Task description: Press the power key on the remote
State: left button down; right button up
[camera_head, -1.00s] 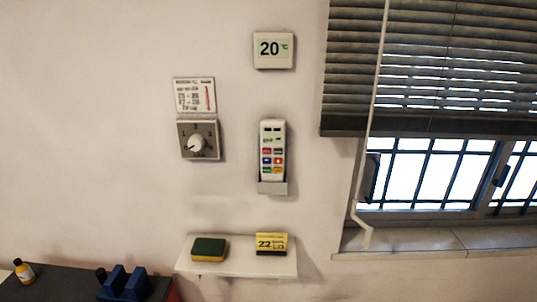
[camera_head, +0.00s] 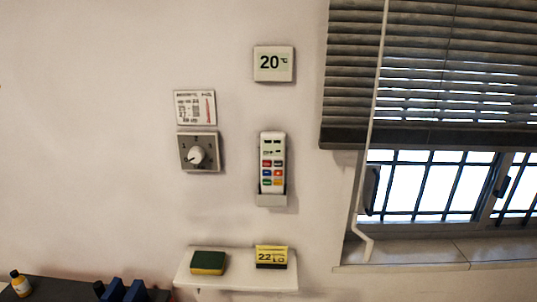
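The remote (camera_head: 272,165) is white and upright in a grey wall holder (camera_head: 271,199), right of the middle of the head view. It has several coloured keys in its middle part and small dark marks near its top. The view is too small to tell which key is the power key. Neither of my grippers shows in the head view.
Below, a white shelf (camera_head: 237,280) holds a sponge (camera_head: 208,262) and a yellow sign (camera_head: 271,257). A window with blinds (camera_head: 430,75) is right.

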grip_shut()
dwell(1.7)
